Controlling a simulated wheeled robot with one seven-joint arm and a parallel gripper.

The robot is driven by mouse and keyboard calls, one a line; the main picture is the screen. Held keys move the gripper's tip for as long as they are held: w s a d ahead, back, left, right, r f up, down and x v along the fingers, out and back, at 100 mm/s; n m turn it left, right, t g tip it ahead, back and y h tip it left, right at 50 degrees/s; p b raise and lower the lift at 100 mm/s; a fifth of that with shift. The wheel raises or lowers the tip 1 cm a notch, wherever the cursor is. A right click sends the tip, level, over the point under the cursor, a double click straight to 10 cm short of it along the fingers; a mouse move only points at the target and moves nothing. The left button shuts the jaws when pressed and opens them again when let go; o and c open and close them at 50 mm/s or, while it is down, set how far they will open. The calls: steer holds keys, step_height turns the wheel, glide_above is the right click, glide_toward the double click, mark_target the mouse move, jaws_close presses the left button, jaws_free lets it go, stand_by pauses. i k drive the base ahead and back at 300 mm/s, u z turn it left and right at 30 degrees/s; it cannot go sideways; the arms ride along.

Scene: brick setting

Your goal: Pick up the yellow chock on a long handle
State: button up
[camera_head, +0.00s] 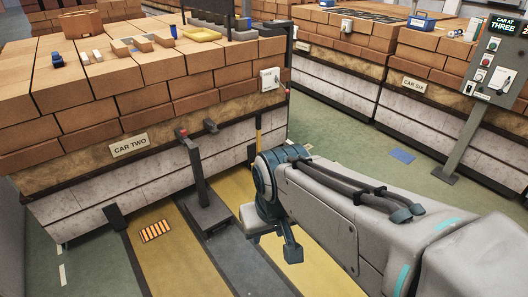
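A dark block on a long dark bar (115,218) lies at the foot of the same car, at left. My gripper (281,246) points down over the yellow floor strip, in front of the car's right end. My arm covers part of it, and its finger opening cannot be made out.
CAR TWO (70,202) carries stacked bricks. A dark post on a base (206,212) stands before it, left of my gripper. An orange slatted piece (156,231) lies on the yellow floor. A control pillar (480,95) stands at right; green floor (340,140) lies open between the cars.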

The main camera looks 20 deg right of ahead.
mark_target(258, 114)
steer(key=z, duration=0.65)
steer(key=i, duration=3.95)
steer(key=u, duration=0.05)
